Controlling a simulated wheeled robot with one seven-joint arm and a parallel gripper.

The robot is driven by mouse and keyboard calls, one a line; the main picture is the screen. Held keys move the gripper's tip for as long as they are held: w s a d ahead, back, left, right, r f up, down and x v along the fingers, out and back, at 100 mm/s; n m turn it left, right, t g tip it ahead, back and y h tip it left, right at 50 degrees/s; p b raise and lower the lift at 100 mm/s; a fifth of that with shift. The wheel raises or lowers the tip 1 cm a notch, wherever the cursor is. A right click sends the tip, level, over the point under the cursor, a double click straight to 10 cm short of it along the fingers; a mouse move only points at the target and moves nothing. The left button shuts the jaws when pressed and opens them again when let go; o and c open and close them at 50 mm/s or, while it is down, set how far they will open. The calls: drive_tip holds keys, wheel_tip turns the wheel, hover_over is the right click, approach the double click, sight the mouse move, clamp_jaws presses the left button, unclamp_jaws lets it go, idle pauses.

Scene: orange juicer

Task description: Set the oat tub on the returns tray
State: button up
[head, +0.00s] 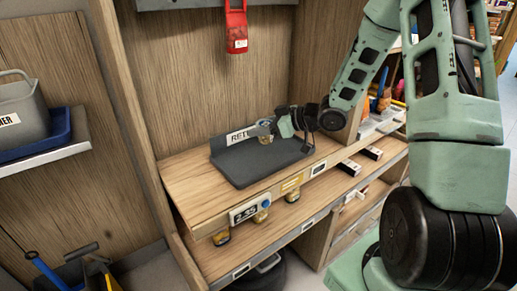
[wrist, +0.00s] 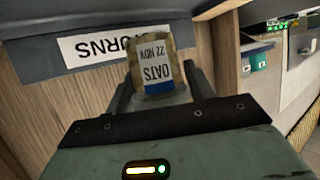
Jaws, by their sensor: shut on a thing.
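The oat tub (wrist: 158,68), a small tan tub with a white label reading OATS 22 NOV and a blue band, is between my gripper's fingers (wrist: 160,90). It appears upside down in the wrist view. In the head view my gripper (head: 268,128) is shut on the tub (head: 265,139), over the back part of the returns tray. The returns tray (head: 245,168) is a dark flat tray on the wooden shelf, with a white RETURNS label (head: 240,135) behind it, partly hidden by the gripper. I cannot tell whether the tub touches the tray.
The tray's front and left areas are bare. Several small tubs stand on the lower shelf, one near a price tag (head: 243,214). A red holder (head: 236,25) hangs above. A grey bin (head: 20,105) sits in a blue tray at left. Bottles and boxes (head: 380,110) stand right of the divider.

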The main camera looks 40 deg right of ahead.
sight(262, 143)
drive_tip(key=shift+f+b, duration=0.3)
drive_tip(key=shift+f, duration=2.45)
drive_tip(key=shift+f, duration=0.15)
drive_tip(key=o, duration=1)
